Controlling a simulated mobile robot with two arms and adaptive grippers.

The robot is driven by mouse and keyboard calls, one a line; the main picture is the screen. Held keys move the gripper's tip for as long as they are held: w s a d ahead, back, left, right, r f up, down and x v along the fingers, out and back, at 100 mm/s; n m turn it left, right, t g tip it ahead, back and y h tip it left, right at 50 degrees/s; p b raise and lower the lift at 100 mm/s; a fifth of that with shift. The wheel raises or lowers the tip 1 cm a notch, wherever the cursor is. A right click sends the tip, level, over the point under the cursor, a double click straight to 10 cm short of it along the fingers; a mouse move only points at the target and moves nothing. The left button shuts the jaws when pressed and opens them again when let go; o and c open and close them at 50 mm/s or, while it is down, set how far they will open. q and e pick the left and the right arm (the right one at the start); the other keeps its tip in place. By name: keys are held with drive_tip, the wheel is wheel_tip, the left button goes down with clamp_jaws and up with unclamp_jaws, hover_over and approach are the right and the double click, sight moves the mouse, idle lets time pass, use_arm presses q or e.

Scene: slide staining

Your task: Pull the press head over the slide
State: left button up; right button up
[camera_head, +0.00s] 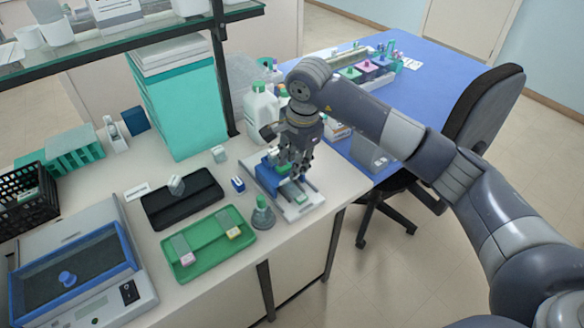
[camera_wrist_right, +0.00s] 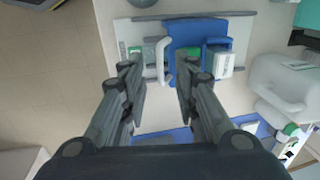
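The press stands near the right end of the bench. It has a pale base (camera_head: 305,208) and a blue press head (camera_head: 267,178). In the right wrist view the blue press head (camera_wrist_right: 198,35) sits on the pale base (camera_wrist_right: 124,30), with a white upright handle (camera_wrist_right: 163,58) at its left side. A slide with a green end (camera_wrist_right: 134,50) lies on the base left of the handle; its green part (camera_head: 301,199) also shows in the head view. My right gripper (camera_head: 296,172) is above the press, pointing down. Its fingers (camera_wrist_right: 160,82) are open, apart on either side of the handle. My left gripper is out of view.
A grey-green bottle (camera_head: 263,214) stands close to the press front. A green tray (camera_head: 210,262) and a black tray (camera_head: 160,208) lie to the left. White bottles (camera_head: 262,108) stand behind. A shelf post (camera_head: 222,75) rises behind left. The bench edge is close in front.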

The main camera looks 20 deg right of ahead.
sight(282, 173)
drive_tip(key=shift+w+a+f+p, duration=0.1)
drive_tip(key=shift+w+f+p, duration=0.15)
drive_tip(key=shift+f, duration=0.8)
drive_tip(key=shift+w+a+f+p, duration=0.1)
drive_tip(key=shift+f+p, duration=0.1)
drive_tip(key=shift+f, duration=0.85)
drive_tip(key=shift+d, duration=0.1)
clamp_jaws()
